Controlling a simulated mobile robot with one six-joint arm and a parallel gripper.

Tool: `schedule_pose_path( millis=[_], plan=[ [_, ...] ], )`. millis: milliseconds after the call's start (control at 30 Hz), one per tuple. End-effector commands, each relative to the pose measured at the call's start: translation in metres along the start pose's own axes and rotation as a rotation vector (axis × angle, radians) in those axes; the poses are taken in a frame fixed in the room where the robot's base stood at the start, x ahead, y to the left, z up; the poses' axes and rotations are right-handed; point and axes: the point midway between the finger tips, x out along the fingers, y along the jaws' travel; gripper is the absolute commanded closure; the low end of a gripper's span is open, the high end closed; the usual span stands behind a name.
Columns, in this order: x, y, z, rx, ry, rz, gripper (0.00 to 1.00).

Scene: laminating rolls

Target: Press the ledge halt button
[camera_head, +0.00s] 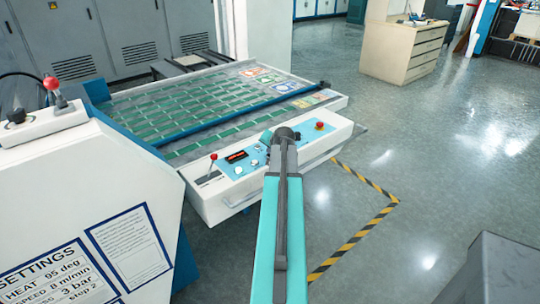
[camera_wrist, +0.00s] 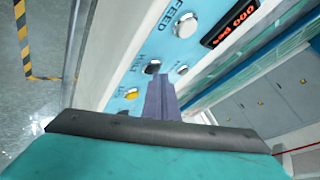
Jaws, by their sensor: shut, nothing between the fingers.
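The control ledge (camera_head: 215,205) is a white front edge with a light blue panel, and it also shows tilted in the wrist view (camera_wrist: 118,68). In the wrist view a dark button (camera_wrist: 152,67) sits beside a label that seems to read HALT. My gripper (camera_head: 284,135) is over the ledge panel and hides part of it in the head view. In the wrist view my gripper (camera_wrist: 160,83) is shut and empty, its tips close to the dark button. I cannot tell whether they touch it.
A white button (camera_wrist: 185,25) marked FEED, a small white button (camera_wrist: 181,70), a yellow button (camera_wrist: 131,94) and a red display (camera_wrist: 230,23) are nearby. A red button (camera_head: 319,126) and a red-knobbed lever (camera_head: 213,158) stand on the ledge. Open floor lies right.

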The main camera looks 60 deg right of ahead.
Motion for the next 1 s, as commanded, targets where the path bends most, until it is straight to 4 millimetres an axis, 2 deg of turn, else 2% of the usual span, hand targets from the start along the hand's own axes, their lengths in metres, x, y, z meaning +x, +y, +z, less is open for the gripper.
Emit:
schedule_pose_path(
  millis=[600,1000],
  plan=[
    [0.001,0.001,0.001,0.000,-0.001,0.001,1.00],
    [-0.009,-0.005,-0.006,0.000,0.000,0.001,1.00]
  ],
)
